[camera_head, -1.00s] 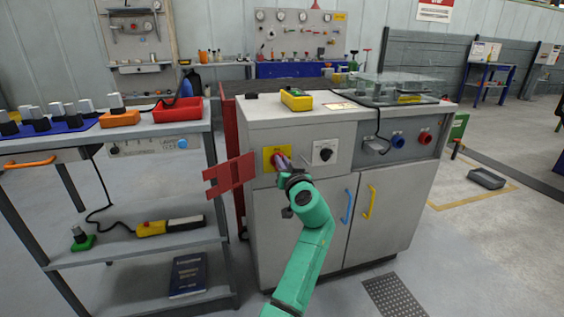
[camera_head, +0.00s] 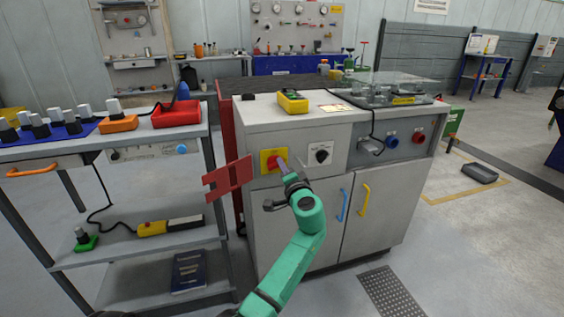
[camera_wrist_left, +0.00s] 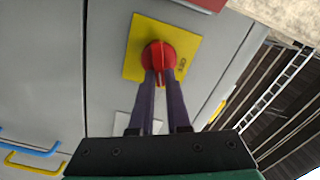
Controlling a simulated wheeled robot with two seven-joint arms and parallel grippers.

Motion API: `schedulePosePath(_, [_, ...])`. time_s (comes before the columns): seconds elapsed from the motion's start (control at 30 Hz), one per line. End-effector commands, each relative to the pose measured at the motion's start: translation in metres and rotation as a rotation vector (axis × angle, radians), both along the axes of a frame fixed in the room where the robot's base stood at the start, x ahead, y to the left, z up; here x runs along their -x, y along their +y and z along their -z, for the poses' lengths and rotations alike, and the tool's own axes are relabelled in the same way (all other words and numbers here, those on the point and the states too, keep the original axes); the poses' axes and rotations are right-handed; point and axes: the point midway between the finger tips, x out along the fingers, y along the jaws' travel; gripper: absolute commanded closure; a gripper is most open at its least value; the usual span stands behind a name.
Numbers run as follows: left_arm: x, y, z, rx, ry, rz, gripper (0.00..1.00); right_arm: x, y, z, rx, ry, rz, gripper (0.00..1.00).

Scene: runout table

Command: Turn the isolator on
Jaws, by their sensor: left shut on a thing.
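The isolator is a red rotary knob (camera_wrist_left: 158,54) on a yellow plate (camera_wrist_left: 135,48) on the grey cabinet's front. In the head view its yellow plate (camera_head: 264,163) shows at the cabinet's upper left. My left gripper (camera_wrist_left: 160,76) is shut on the knob's grip, with one purple finger on each side. In the wrist view the grip lies in line with the fingers. Small dark lettering on the plate beside the knob is too small to read surely. In the head view my left gripper (camera_head: 281,164) partly covers the knob. My right gripper is not in view.
A black rotary switch (camera_head: 320,155) sits just right of the isolator. A red slotted plate (camera_head: 228,178) juts out at the cabinet's left edge. Blue (camera_head: 341,205) and yellow (camera_head: 363,202) door handles lie below right. A shelf trolley (camera_head: 140,245) stands at left.

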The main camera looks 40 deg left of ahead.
Motion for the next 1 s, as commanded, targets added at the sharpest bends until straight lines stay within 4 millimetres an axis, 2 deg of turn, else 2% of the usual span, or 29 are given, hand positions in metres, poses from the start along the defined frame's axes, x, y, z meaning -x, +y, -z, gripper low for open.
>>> schedulePosePath(0.3, [0.000,0.001,0.001,-0.140,0.205,-0.004,1.00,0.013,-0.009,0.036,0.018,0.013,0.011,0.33])
schedulePosePath(0.5, [0.000,0.001,0.003,-0.196,0.282,-0.003,1.00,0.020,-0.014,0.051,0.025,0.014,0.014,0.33])
schedulePosePath(1.0, [0.000,0.001,0.005,-0.226,0.326,-0.004,1.00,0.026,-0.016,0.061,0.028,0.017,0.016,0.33])
